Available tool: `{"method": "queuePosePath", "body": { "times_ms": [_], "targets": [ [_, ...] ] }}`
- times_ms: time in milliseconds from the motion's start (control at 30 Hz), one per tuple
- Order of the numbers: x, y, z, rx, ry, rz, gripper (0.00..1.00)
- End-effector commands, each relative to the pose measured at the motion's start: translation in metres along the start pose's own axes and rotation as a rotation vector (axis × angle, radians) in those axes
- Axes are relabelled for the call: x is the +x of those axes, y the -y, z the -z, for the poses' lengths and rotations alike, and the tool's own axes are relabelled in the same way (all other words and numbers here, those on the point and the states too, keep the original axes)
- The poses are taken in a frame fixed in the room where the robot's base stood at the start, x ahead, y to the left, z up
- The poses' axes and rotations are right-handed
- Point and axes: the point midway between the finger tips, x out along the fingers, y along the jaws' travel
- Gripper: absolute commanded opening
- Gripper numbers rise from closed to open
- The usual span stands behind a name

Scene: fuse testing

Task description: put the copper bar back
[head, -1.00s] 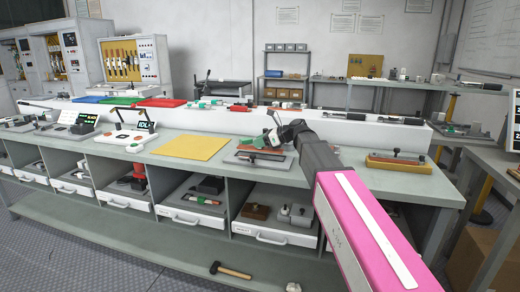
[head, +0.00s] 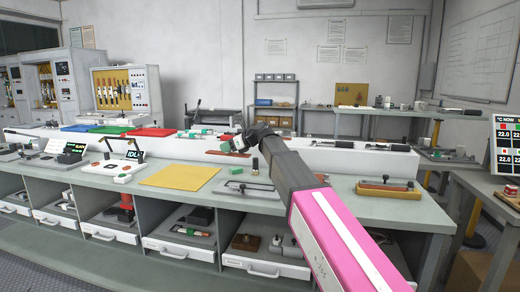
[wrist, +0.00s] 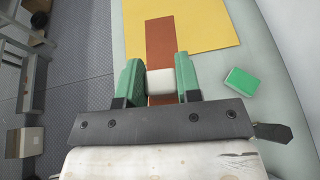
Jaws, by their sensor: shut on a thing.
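The copper bar (wrist: 160,42) is a flat reddish-brown strip with a white block (wrist: 160,82) on it. My gripper (wrist: 160,76) has its green fingers shut on this white block, and the bar sticks out ahead of it over the yellow mat (wrist: 205,25). In the head view, my gripper (head: 239,146) is above the bench, and the bar (head: 226,153) shows as a thin reddish strip below and left of it. The bar appears raised clear of the bench. Its near end is hidden by the gripper in the wrist view.
A grey fixture plate (head: 246,190) lies below on the bench, with a green block (head: 236,171) near it. The yellow mat (head: 180,177) is left of it and bare. A red-brown bar fixture (head: 390,188) sits at right. A white raised ledge (head: 330,156) runs behind.

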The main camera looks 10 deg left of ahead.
Motion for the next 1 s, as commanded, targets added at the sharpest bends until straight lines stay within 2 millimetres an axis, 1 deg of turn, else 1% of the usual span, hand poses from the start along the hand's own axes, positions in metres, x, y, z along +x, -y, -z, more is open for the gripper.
{"method": "queuePosePath", "body": {
  "times_ms": [33,67,100,300,400,533,600,733,867,1000],
  "targets": [
    [-0.002,0.029,-0.011,0.011,0.001,0.027,0.00],
    [-0.004,0.041,-0.015,0.018,0.001,0.044,0.00],
    [-0.008,0.059,-0.020,0.028,0.000,0.067,0.00],
    [-0.032,0.139,-0.046,0.072,0.001,0.172,0.00],
    [-0.044,0.171,-0.055,0.090,0.002,0.216,0.00],
    [-0.057,0.200,-0.065,0.106,0.005,0.256,0.00],
    [-0.062,0.210,-0.068,0.113,0.006,0.272,0.00],
    [-0.068,0.222,-0.069,0.119,0.006,0.286,0.00],
    [-0.072,0.237,-0.057,0.122,0.006,0.289,0.00],
    [-0.078,0.260,-0.037,0.121,0.006,0.289,0.00]
  ]
}}
